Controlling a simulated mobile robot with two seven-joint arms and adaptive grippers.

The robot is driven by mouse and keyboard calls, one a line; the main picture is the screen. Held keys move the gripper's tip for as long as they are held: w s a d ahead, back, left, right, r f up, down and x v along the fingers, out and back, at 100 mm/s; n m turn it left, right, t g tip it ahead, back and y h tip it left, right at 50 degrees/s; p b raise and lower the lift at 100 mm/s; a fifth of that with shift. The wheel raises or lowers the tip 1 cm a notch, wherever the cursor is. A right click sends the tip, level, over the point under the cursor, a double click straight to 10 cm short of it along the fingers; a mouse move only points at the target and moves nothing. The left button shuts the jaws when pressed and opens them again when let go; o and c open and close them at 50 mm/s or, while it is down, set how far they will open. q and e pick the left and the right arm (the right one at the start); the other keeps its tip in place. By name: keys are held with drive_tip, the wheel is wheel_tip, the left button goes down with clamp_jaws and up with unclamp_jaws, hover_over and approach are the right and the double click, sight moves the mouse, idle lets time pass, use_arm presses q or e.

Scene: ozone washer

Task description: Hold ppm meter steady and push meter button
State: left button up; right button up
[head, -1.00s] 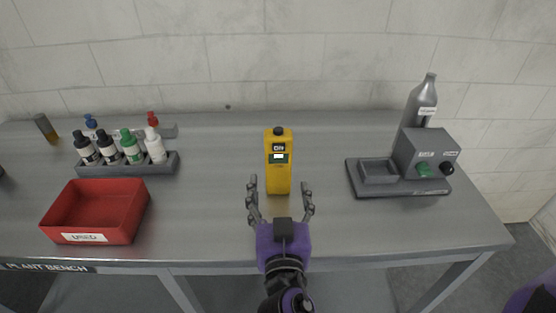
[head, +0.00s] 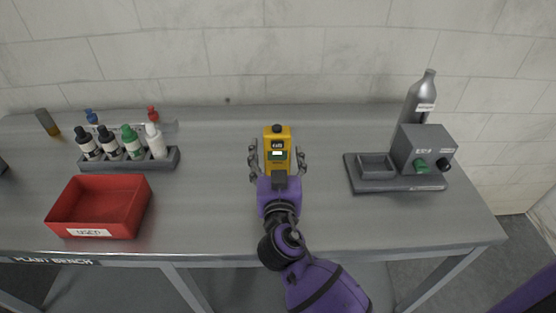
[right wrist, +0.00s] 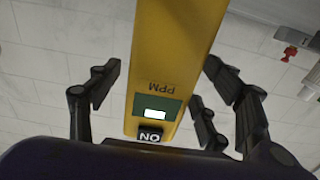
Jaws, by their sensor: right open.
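The yellow ppm meter (head: 277,137) stands upright in the middle of the bench. Its black button on top, a label and a lit screen show in the head view; its lower part is hidden behind my gripper. In the right wrist view the meter (right wrist: 172,60) lies between the spread fingers, with a gap visible on both sides. Its PPM lettering and screen appear upside down there. My left gripper is not seen.
A red bin (head: 76,221) and a rack of small bottles (head: 165,161) stand on the left. A grey device with a green knob (head: 425,148) and a silver bottle (head: 419,95) stand on the right. The bench (head: 225,215) is clear around the meter.

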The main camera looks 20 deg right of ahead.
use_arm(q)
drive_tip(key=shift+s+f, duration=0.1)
use_arm(e)
drive_tip(key=shift+c, duration=1)
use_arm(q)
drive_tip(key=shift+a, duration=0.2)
use_arm(e)
drive_tip(key=c, duration=1.1)
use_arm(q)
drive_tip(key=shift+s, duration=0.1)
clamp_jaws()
use_arm(e)
drive_tip(key=shift+c, duration=0.7)
